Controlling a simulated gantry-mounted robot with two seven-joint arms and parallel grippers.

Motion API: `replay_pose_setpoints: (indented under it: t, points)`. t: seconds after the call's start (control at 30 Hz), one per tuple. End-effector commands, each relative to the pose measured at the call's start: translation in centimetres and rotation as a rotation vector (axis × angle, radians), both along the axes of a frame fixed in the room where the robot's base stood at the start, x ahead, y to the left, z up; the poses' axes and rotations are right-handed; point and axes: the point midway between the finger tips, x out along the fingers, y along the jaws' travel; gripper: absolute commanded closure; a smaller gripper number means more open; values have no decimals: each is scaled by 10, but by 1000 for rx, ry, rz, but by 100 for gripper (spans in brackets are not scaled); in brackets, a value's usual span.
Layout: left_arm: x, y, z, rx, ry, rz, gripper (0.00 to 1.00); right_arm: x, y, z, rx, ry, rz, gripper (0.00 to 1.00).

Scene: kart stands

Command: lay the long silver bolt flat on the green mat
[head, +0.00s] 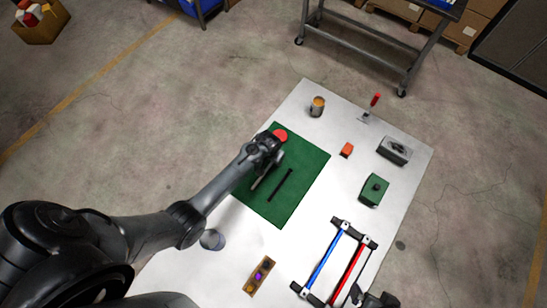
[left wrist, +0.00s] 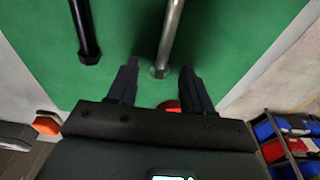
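The green mat (head: 302,158) lies on the pale table. The long silver bolt (left wrist: 172,32) appears over the mat in the left wrist view, its head end between my left fingertips with a gap on each side. In the head view, part of the silver bolt (head: 259,182) shows beside my left gripper (head: 268,150). My left gripper is open in the wrist view (left wrist: 160,72). I cannot tell whether the bolt touches the mat. My right gripper (head: 376,299) is partly in view at the bottom edge; its fingers are unclear.
A black bolt (head: 280,184) lies on the mat beside the silver one. A red round thing (head: 281,135) sits at the mat's far end.

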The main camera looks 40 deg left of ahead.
Motion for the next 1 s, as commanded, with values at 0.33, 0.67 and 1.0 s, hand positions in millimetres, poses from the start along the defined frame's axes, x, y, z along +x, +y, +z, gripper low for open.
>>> replay_pose_setpoints:
  t: [0.33, 0.67, 1.0]
  points:
    - [-1, 0, 6, 0, -1, 0, 50, 0, -1, 1, -7, 0, 4, 0]
    - [-10, -1, 53, 0, -3, 0, 50, 0, -2, 7, -9, 0, 6, 0]
    - [-18, -1, 98, -1, -1, 0, 50, 0, -1, 8, -5, 0, 4, 0]
